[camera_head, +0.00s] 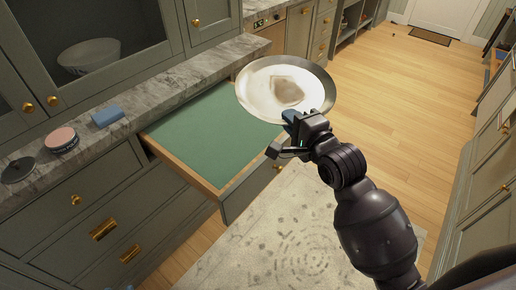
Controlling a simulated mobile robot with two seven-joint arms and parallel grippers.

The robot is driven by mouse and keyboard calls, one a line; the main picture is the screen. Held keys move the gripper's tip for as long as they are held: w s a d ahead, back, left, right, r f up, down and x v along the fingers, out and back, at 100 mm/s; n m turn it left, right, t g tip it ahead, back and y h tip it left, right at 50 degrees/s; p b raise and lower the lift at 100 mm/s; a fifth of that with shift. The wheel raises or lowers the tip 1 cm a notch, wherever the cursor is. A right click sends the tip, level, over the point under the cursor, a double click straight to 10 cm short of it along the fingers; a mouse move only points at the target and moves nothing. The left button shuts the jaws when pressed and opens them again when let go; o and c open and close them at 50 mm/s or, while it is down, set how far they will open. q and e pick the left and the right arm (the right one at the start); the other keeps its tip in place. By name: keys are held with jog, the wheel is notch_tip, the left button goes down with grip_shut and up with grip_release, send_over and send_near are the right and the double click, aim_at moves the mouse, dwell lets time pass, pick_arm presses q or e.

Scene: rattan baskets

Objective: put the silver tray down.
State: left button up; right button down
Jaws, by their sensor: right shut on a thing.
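The silver tray (258,100) is a round, shallow metal dish with a raised rim, in the upper middle of the head view. A greyish-brown patch or flat item shows at its middle; I cannot tell which. My right gripper (296,124) is shut on the tray's near rim and holds it in the air, over the far right part of an open drawer as seen from here. The gripper hides a small part of the rim. My left gripper is not in view.
The open drawer (205,140) has a bare green lining. The marble counter (170,88) behind it holds a blue block (107,116), a pink-topped round tin (61,139) and a dark disc (18,169). A white bowl (88,56) is behind cabinet glass. A rug (290,225) covers the floor.

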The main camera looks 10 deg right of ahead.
aim_at(280, 106)
jog(key=w+n+g+y+b, duration=0.1)
jog(key=w+a+n+g+y+b, duration=0.1)
jog(key=w+b, duration=0.1)
jog(key=w+n+g+y+b, duration=0.1)
jog(key=y, duration=0.1)
jog(key=shift+w+a+r+g+b, duration=0.25)
jog(key=shift+w+a+g+b, duration=0.05)
jog(key=shift+w, duration=0.25)
jog(key=shift+w+r+n+g+y+b, duration=0.15)
jog(key=shift+n+g+y+b, duration=0.15)
jog(key=shift+g+b, duration=0.15)
jog(key=shift+f, duration=0.2)
pick_arm(q)
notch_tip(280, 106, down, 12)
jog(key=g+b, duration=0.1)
jog(key=b, duration=0.5)
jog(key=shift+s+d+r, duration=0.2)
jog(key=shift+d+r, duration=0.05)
pick_arm(e)
notch_tip(280, 106, down, 19)
jog(key=shift+f, duration=0.15)
jog(key=shift+f, duration=0.6)
